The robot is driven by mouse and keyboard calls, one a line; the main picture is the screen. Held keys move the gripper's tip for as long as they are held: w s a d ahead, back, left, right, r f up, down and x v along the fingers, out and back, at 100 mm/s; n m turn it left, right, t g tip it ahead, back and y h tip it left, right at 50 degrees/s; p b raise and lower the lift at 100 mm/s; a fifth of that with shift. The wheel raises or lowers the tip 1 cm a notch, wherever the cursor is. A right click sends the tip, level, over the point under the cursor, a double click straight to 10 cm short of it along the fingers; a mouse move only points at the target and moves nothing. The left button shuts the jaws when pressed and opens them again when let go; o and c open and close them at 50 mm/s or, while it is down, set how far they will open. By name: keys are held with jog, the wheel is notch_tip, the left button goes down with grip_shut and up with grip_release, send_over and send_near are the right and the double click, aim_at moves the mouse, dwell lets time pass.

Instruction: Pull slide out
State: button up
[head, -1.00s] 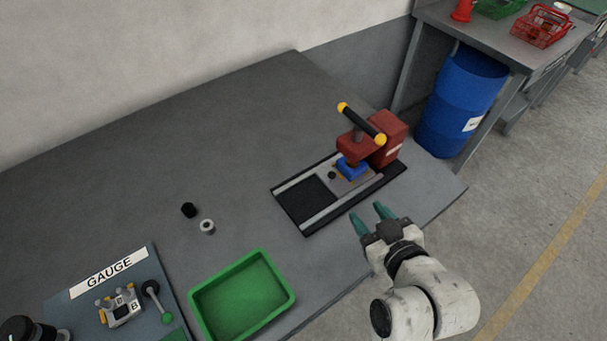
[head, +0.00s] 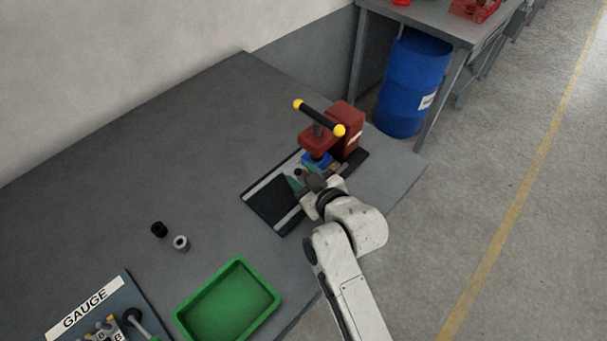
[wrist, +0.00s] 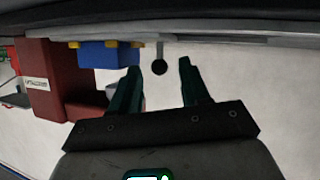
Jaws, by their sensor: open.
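The slide (head: 283,176) sits on its dark rail base (head: 266,206), partly under the red press (head: 345,128). Its round black knob (head: 298,172) shows just beyond my gripper; in the wrist view the knob (wrist: 159,67) appears between the two fingertips, a little ahead of them. A blue block (head: 317,160) sits on the slide under the press head; it also shows in the wrist view (wrist: 108,55). My gripper (head: 302,179) is open with green fingers and is over the rail. In the wrist view my gripper (wrist: 160,75) has nothing between its fingers except the view of the knob.
The press handle with yellow ends (head: 319,117) rises above the slide. A green tray (head: 228,303), black and grey rings (head: 181,242) and a gauge board (head: 80,317) lie to the left. The table (head: 150,170) is clear behind them. A blue barrel (head: 412,80) stands beyond.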

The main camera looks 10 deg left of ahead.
jog(key=shift+c, duration=0.4)
grip_shut()
dwell(0.4)
